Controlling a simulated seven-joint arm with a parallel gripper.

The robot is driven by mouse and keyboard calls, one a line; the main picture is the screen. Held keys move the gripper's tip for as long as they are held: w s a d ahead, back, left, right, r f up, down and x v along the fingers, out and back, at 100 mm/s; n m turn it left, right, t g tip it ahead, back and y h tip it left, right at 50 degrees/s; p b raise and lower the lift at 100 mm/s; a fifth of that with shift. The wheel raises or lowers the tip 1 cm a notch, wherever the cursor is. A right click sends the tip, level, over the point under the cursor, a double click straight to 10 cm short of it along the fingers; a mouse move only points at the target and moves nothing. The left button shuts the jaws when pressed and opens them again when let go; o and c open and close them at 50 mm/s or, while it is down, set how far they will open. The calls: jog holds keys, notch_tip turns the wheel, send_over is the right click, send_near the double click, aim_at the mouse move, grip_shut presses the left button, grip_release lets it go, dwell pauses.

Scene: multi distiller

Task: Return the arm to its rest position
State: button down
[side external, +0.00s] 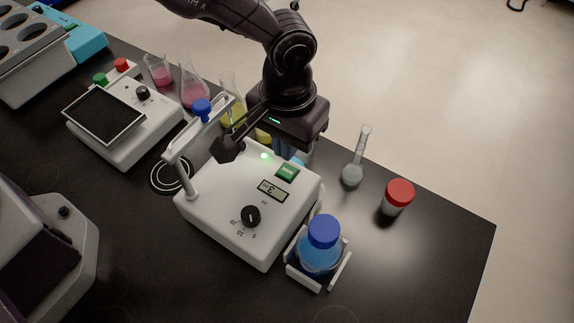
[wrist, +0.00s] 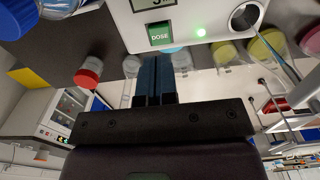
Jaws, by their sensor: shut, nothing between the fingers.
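My gripper (side external: 290,153) hangs over the back side of the white dosing device (side external: 240,213), close behind its green button (side external: 287,172). In the wrist view my gripper (wrist: 155,60) shows two dark blue fingers pressed together, with nothing between them. Their tips lie just below the green DOSE button (wrist: 160,35) in that picture. I cannot tell whether they touch the device. The device's green light (wrist: 200,32) is lit, and its display (side external: 272,190) shows a 3.
A blue-capped bottle (side external: 322,243) stands in a holder at the device's front right. A red-capped jar (side external: 397,197) and a small flask (side external: 354,168) stand to the right. Flasks of pink liquid (side external: 194,93) and yellow liquid (side external: 233,106) stand behind. A hotplate-like device (side external: 125,125) is at left.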

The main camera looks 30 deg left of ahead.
jog(key=shift+r, duration=1.05)
jog(key=shift+a+r, duration=0.1)
jog(key=shift+r, duration=0.05)
jog(key=s+a+r+t+h, duration=0.1)
jog(key=s+a+r+t, duration=0.15)
jog(key=a+r, duration=1.35)
jog(key=s+a+r+t+y, duration=0.1)
jog(key=s+a+r+t, duration=0.2)
jog(key=s+a, duration=0.9)
jog(key=shift+s+a+r, duration=0.3)
jog(key=shift+s+r, duration=0.1)
jog(key=shift+s, duration=0.7)
